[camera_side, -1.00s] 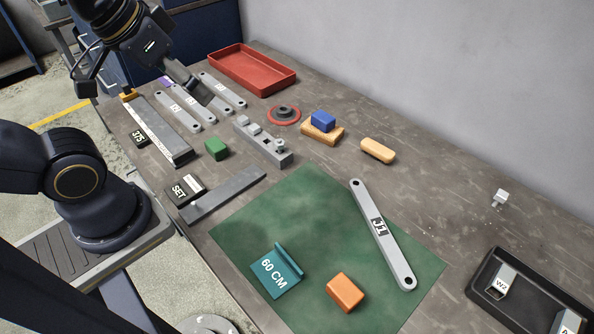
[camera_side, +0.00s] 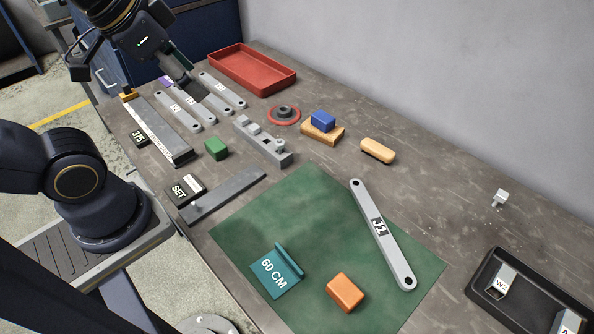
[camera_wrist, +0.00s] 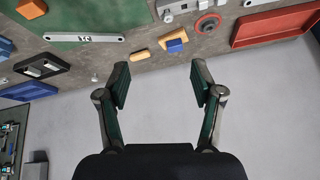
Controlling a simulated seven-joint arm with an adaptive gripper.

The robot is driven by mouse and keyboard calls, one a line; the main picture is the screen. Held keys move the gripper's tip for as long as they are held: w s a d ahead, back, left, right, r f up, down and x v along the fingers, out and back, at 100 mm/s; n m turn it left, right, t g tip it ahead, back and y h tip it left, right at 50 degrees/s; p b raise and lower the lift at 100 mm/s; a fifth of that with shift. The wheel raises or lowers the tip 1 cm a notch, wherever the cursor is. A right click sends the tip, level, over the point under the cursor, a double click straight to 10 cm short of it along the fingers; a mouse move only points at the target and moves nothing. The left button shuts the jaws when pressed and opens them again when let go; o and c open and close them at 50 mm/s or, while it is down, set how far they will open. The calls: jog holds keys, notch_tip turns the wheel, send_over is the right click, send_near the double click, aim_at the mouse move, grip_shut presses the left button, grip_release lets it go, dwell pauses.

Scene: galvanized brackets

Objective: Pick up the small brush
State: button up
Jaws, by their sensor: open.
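A tan, rounded wooden piece (camera_side: 378,151) lies on the grey bench right of centre in the side view; it looks like the small brush, but no bristles can be made out. It also shows in the wrist view (camera_wrist: 140,54), up and left of the fingers. My gripper (camera_wrist: 160,76) is open and empty, with its two dark green-padded fingers spread wide. In the side view my gripper (camera_side: 183,82) hangs over the far left of the bench, above the grey brackets (camera_side: 178,110) and well away from the tan piece.
A blue block (camera_side: 323,120) sits on a wooden block (camera_side: 318,136) beside the tan piece. A red tray (camera_side: 252,73), red ring (camera_side: 284,115) and grey fixture (camera_side: 262,145) lie nearby. A green mat (camera_side: 330,235) holds a long bracket (camera_side: 383,235) and orange block (camera_side: 345,292). A wall runs behind.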

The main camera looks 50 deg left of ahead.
jog(key=w+d+r+m, duration=0.3)
jog(key=w+r+m, duration=0.5)
jog(key=w+r, duration=0.25)
jog(key=m+g+h, duration=0.4)
jog(key=m+g, duration=0.1)
jog(key=m, duration=0.1)
send_over(376, 146)
jog(key=a, duration=0.3)
jog(key=f, duration=3.5)
jog(key=shift+d, duration=0.25)
jog(key=shift+h, duration=0.3)
jog(key=shift+x, duration=3.05)
jog(key=shift+s+d, duration=0.15)
jog(key=shift+r, duration=0.1)
jog(key=shift+c, duration=0.3)
jog(key=c, duration=1.2)
